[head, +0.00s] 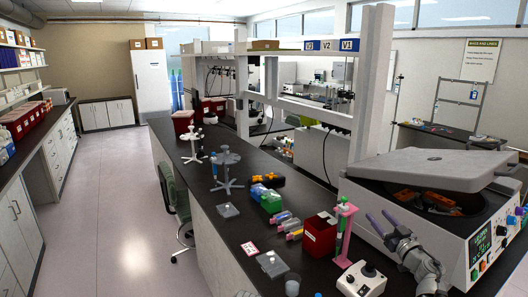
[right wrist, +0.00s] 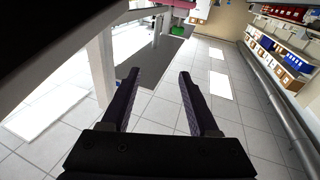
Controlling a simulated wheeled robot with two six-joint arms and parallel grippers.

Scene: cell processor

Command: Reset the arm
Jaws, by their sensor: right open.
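My right gripper (head: 376,213) is in the head view at the lower right, in front of the open centrifuge (head: 408,168). Its two purple fingers point up and to the left and stand apart with nothing between them. In the right wrist view, the same gripper (right wrist: 159,73) shows its dark purple fingers spread, with pale floor tiles behind. My right arm comes up from the bottom edge beside the centrifuge's front panel. My left gripper is not seen in either view.
The black bench (head: 215,207) carries a pink stand (head: 343,222), a red box (head: 319,236), a small white mixer (head: 362,281), tube racks and pipette carousels. The centrifuge's raised grey lid is close behind the right gripper. The floor aisle (head: 120,200) at left is clear.

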